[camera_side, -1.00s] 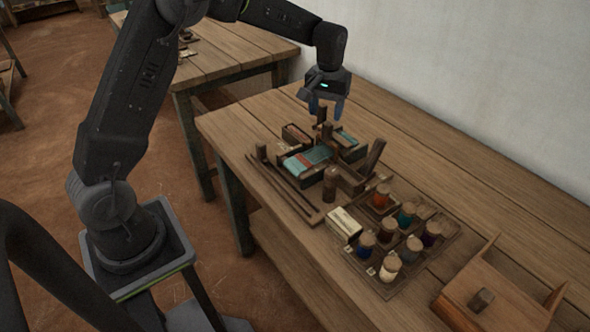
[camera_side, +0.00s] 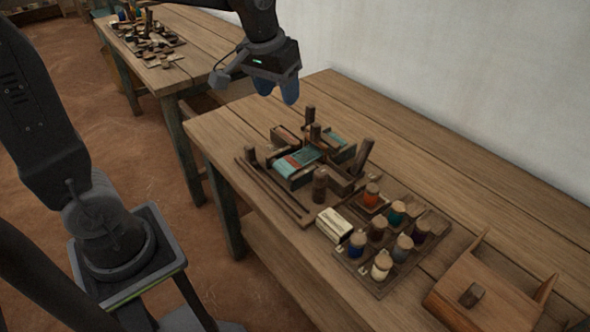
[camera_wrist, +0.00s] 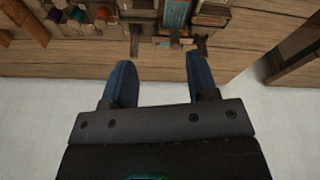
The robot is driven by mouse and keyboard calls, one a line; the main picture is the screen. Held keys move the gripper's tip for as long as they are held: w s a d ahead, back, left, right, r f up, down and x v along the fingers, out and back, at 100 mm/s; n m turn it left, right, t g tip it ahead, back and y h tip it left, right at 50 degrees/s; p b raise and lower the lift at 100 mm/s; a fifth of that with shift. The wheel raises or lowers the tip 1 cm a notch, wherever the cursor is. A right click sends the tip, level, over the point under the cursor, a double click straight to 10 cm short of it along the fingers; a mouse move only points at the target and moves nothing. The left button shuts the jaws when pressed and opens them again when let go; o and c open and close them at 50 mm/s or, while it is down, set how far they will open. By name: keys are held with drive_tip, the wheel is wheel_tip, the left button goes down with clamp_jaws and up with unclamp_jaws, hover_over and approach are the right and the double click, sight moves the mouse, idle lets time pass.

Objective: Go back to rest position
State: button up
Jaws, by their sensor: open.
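My gripper (camera_side: 278,92) hangs above the far left end of the wooden table (camera_side: 450,160), clear of everything on it. In the wrist view its two blue fingers (camera_wrist: 161,85) are spread apart with nothing between them. Below it in the side view is the small loom (camera_side: 300,164) with teal and red cloth, dark wooden posts and boxes.
A tray of spools (camera_side: 380,245) in several colours stands right of the loom, with a cream box (camera_side: 334,224) beside it. A wooden box (camera_side: 480,290) is at the front right. A second table (camera_side: 190,55) stands behind, and a white wall (camera_side: 450,60) runs along the back.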

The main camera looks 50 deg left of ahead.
drive_tip(key=s+d+m+t, duration=0.2)
drive_tip(key=s+d+m, duration=0.1)
drive_tip(key=s, duration=1.2)
drive_tip(key=shift+s+f+t, duration=0.35)
drive_tip(key=shift+s+t, duration=0.05)
